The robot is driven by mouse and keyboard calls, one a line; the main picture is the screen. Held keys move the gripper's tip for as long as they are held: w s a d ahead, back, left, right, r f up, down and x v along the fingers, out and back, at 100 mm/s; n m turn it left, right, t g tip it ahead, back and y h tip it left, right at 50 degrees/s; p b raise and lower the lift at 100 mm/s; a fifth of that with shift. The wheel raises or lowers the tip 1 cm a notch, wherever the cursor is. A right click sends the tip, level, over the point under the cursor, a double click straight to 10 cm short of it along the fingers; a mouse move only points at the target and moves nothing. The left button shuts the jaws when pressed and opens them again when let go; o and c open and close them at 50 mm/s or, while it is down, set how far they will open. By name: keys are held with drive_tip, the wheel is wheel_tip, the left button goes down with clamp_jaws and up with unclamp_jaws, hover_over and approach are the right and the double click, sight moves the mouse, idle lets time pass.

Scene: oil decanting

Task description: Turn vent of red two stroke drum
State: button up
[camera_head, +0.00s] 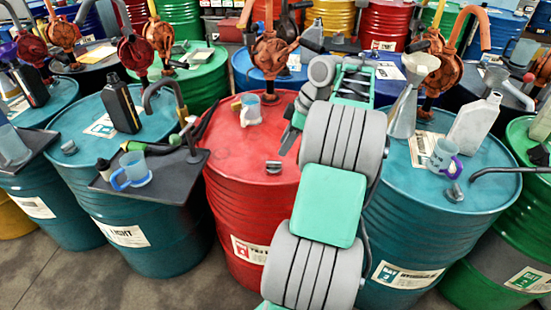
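The red drum (233,205) stands in the middle, with a white label with a red block on its side that I can only partly read. A small grey cap (273,167), which looks like its vent, sits near the front of its lid. My arm rises in front of the drum's right side and covers part of it. My gripper (288,138) hangs over the right part of the red lid, beyond and to the right of the cap, and seems apart from it. Its dark fingers are small and partly hidden, so I cannot tell whether it is open or shut.
A rust-coloured hand pump (269,55) stands at the back of the red lid, with a pale mug (249,109) before it. A teal drum (160,235) at left bears a dark tray (160,190). A blue drum (400,235) at right holds a funnel (405,105) and jug (473,125).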

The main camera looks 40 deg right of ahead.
sight(273, 161)
drive_tip(key=b+x, duration=0.2)
drive_tip(key=x, duration=0.5)
drive_tip(key=shift+w+a, duration=0.1)
clamp_jaws()
idle(0.3)
